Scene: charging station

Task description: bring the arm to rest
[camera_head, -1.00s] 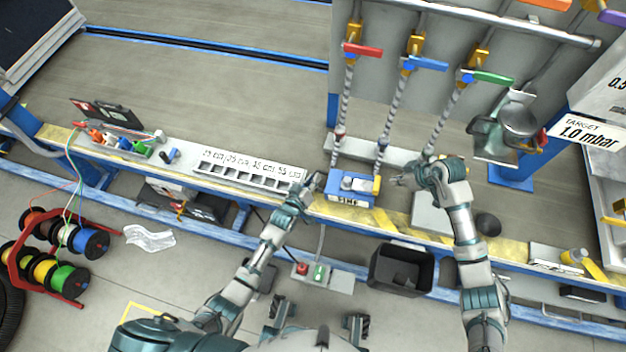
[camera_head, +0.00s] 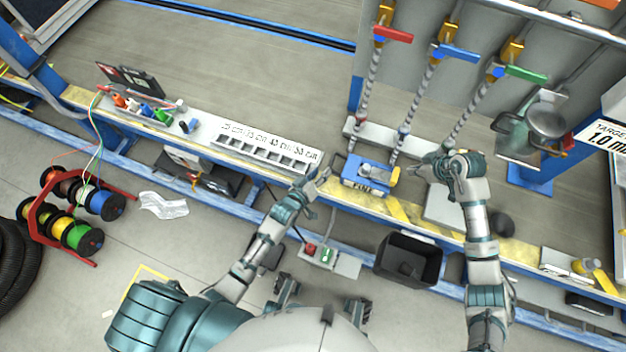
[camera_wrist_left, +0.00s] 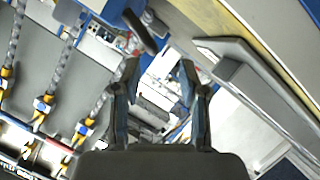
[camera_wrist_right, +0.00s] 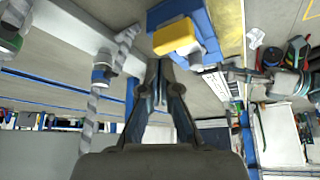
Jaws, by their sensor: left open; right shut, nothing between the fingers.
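My left gripper (camera_head: 322,179) is at the front edge of the workbench, just left of the blue device with a yellow part on top (camera_head: 366,176). Its fingers stand apart with nothing between them in the left wrist view (camera_wrist_left: 160,80). My right gripper (camera_head: 422,166) is over the bench, right of the blue device and apart from it. Its fingers are together and empty in the right wrist view (camera_wrist_right: 158,68). The blue device also shows there, with its yellow part (camera_wrist_right: 178,38) beyond the fingertips.
Hoses hang from red (camera_head: 393,34), blue (camera_head: 458,52) and green (camera_head: 526,74) valve handles behind the grippers. A labelled compartment strip (camera_head: 262,148) lies on the bench to the left. A black bin (camera_head: 408,262) is below the bench front. Cable spools (camera_head: 75,210) stand on the floor at left.

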